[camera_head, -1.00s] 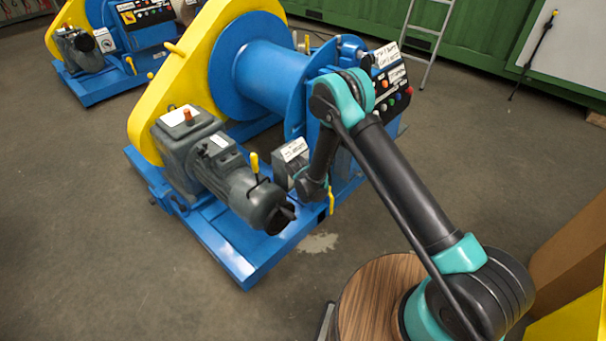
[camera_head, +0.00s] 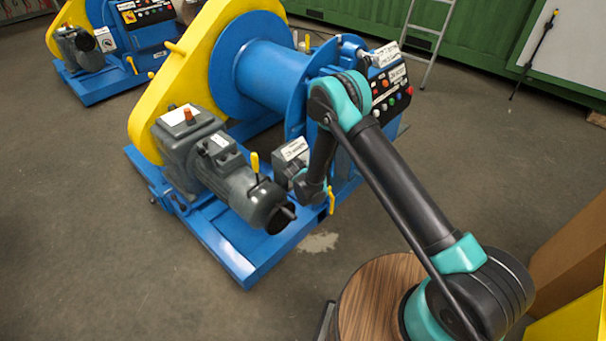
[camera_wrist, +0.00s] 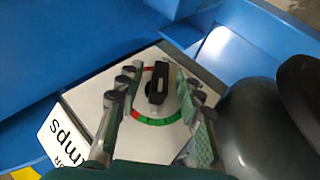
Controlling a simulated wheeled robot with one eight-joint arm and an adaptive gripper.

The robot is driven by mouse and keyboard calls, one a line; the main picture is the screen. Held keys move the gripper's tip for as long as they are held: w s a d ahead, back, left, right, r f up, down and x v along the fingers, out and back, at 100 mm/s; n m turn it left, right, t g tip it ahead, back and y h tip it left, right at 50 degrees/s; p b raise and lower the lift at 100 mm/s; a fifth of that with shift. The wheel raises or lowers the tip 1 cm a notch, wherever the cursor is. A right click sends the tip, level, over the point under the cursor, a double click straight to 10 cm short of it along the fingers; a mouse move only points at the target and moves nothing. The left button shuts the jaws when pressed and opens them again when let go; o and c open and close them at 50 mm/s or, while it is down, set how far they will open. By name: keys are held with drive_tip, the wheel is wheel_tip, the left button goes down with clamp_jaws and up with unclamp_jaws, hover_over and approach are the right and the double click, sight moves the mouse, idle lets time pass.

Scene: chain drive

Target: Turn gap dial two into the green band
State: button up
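A dial with a black knob (camera_wrist: 157,83) sits on a pale box face (camera_wrist: 150,140) in the wrist view. A curved band with red parts and a green part (camera_wrist: 155,121) runs round it. The knob's long side runs roughly up and down in the picture; I cannot tell where its pointer end points. My gripper (camera_wrist: 161,82) is open, with one finger on each side of the knob. I cannot tell whether either finger touches it. In the head view, a grey box with a white label (camera_head: 294,149) stands beside the end of my arm. No dial number is readable.
A dark rounded motor end (camera_wrist: 255,125) is close on the right in the wrist view. In the head view, the grey motor (camera_head: 235,185) lies left of my arm. The blue winch drum (camera_head: 270,75) and button panel (camera_head: 390,90) stand behind. Floor at the left is clear.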

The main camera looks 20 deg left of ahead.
drive_tip(key=shift+r, duration=0.1)
wheel_tip(320, 180, up, 10)
drive_tip(key=shift+f, duration=0.1)
idle(0.5)
drive_tip(key=d+r+m+g+y, duration=0.2)
drive_tip(key=d+r+g+y, duration=0.1)
drive_tip(key=d+r+g, duration=0.4)
drive_tip(key=shift+g, duration=0.5)
drive_tip(key=x, duration=1.8)
drive_tip(key=shift+w+d+f, duration=0.15)
drive_tip(key=shift+f, duration=0.05)
drive_tip(key=shift+c, duration=0.5)
